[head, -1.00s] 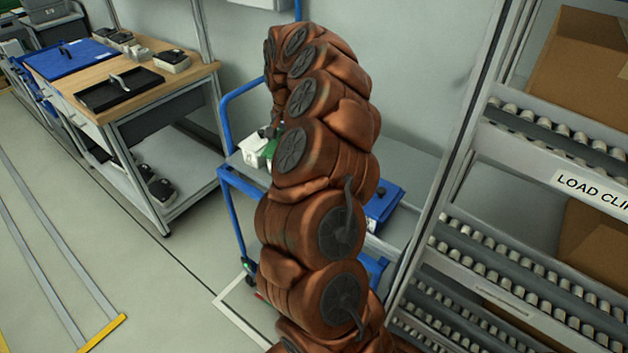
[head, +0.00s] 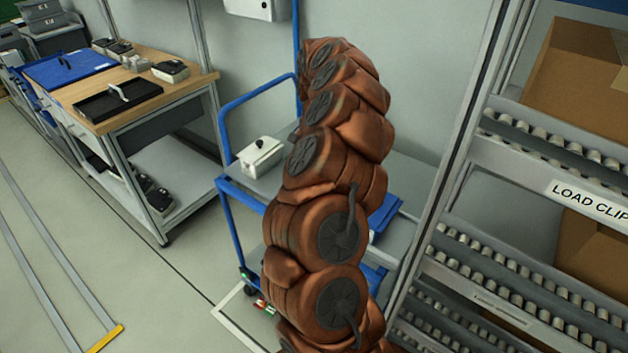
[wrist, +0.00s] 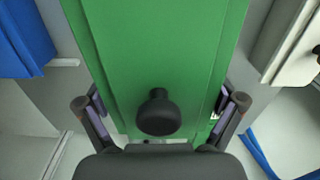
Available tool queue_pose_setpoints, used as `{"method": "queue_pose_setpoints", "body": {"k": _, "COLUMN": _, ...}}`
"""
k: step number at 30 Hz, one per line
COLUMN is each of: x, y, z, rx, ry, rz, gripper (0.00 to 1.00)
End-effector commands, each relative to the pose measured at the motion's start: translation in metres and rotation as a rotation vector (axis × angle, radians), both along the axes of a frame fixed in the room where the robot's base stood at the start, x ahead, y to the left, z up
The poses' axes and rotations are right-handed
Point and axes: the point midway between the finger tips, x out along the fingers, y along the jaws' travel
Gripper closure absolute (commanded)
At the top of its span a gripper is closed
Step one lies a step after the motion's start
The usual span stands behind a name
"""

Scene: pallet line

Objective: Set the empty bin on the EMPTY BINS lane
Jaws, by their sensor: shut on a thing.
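My arm hides the gripper and the green bin in the head view. I cannot tell whether the bin is clear of the surface below. The roller rack (head: 480,265) stands at the right. Its one readable sign (head: 592,199) begins "LOAD CLIP". No EMPTY BINS sign is readable.
A wooden-topped workbench (head: 130,85) is at the left. Cardboard boxes (head: 580,70) sit on the rack.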

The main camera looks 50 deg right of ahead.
Motion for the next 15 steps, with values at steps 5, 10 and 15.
{"method": "queue_pose_setpoints", "body": {"k": 5, "x": -0.001, "y": 0.0, "z": -0.024, "rx": 0.002, "ry": 0.001, "rz": -0.002, "gripper": 0.44}}
{"method": "queue_pose_setpoints", "body": {"k": 10, "x": 0.0, "y": 0.0, "z": -0.037, "rx": 0.0, "ry": 0.001, "rz": -0.001, "gripper": 0.44}}
{"method": "queue_pose_setpoints", "body": {"k": 15, "x": -0.001, "y": 0.001, "z": -0.06, "rx": 0.003, "ry": 0.004, "rz": 0.0, "gripper": 0.44}}
